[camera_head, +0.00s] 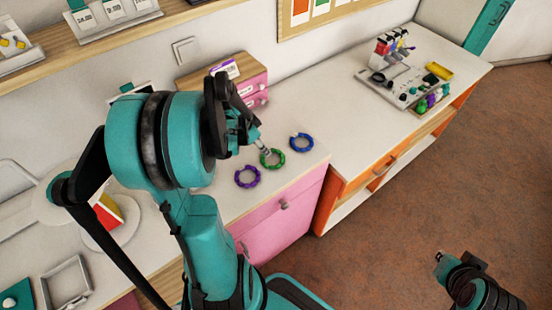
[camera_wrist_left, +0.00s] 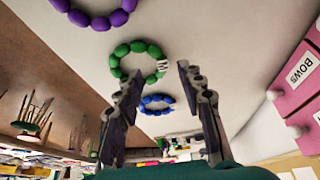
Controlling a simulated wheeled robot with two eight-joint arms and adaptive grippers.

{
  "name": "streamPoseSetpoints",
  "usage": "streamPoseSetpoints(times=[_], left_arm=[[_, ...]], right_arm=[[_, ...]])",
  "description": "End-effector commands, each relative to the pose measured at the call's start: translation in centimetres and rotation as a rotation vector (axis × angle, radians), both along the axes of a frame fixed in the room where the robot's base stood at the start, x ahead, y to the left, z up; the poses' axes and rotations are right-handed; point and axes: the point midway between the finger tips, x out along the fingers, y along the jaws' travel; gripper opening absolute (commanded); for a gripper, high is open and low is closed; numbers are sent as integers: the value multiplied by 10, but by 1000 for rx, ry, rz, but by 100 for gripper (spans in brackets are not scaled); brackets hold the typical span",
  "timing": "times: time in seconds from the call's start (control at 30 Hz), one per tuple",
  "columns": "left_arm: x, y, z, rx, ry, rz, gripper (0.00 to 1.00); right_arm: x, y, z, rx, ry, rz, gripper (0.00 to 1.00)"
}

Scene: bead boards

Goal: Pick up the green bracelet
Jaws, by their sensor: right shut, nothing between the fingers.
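The green bracelet (camera_head: 279,161), a beaded ring, lies on the white counter (camera_head: 305,172) between a purple and a blue bracelet. My left gripper (camera_head: 262,148) is just over its far left edge in the head view. In the left wrist view, the green bracelet (camera_wrist_left: 122,49) shows beyond the spread fingers of my left gripper (camera_wrist_left: 158,70), which are open with nothing held. Whether a finger touches the beads cannot be told. My right gripper (camera_head: 440,257) is at the lower right over the floor, far from the bracelets, shut and empty.
The purple bracelet (camera_head: 241,183) and blue bracelet (camera_head: 308,145) lie close on either side. A small drawer box (camera_head: 253,85) stands behind, against the wall. A white tray with bottles (camera_head: 392,88) is on the right counter. The counter between is clear.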

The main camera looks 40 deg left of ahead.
Motion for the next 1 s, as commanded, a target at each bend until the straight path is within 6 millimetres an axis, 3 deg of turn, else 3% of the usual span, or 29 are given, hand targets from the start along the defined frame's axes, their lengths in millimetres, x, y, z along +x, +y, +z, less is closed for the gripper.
streamPoseSetpoints(times=[0.2,0.5,0.67,1.0], left_arm=[[16,-2,-31,1,0,-1,38],[18,-3,-34,1,0,0,38],[18,-3,-34,1,0,0,0],[17,-3,-34,1,0,0,0]], right_arm=[[0,0,-15,0,0,0,0],[0,0,-15,0,0,0,0],[0,0,-15,0,0,0,0],[0,0,-15,0,0,0,0]])
